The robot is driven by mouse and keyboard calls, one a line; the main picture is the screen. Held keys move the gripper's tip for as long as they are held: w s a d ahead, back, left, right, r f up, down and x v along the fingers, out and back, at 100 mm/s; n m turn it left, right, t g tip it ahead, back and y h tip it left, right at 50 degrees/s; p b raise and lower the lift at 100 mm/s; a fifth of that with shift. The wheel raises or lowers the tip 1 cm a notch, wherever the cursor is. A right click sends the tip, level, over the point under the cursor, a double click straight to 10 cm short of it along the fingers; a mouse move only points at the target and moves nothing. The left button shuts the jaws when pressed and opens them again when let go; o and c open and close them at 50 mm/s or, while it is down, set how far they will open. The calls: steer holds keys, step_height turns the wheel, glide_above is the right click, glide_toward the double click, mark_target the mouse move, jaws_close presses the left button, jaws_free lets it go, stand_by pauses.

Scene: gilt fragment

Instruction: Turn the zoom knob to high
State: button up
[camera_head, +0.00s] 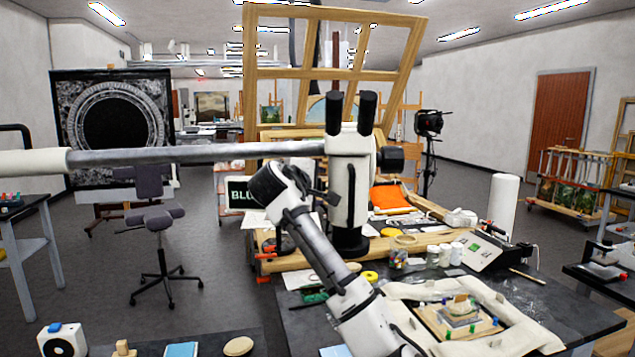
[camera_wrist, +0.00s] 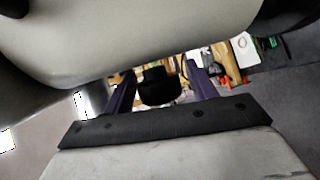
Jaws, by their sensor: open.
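The white stereo microscope (camera_head: 348,170), with two black eyepieces, hangs on a long grey boom in the head view. A black knob (camera_head: 390,158) sticks out from its right side; I cannot tell whether it is the zoom knob, and I can read no marks on it. My gripper (camera_head: 327,193) is at the left of the microscope body, partly hidden there. In the wrist view my gripper (camera_wrist: 162,74) is open, with a dark finger on each side. A black rounded part (camera_wrist: 160,88) shows between the fingers; I cannot tell whether they touch it. A large pale surface fills the top of that view.
Below the microscope is a dark table with jars (camera_head: 433,256), a yellow tape roll (camera_head: 370,276) and a padded frame (camera_head: 478,292) holding a fragment. Open floor and a stool (camera_head: 158,222) are at left.

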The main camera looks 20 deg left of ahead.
steer(key=c, duration=1)
steer(key=t+b, duration=0.1)
steer(key=b, duration=0.2)
steer(key=shift+f, duration=0.4)
steer(key=m+t+b, duration=0.1)
steer(key=t+b, duration=0.1)
steer(key=shift+w+r+b, duration=0.1)
steer(key=shift+r+b, duration=0.05)
steer(key=shift+b, duration=0.2)
steer(key=shift+r+m+t+b, duration=0.3)
steer(key=shift+r+t+b, duration=0.25)
steer(key=shift+t, duration=0.15)
steer(key=o, duration=1)
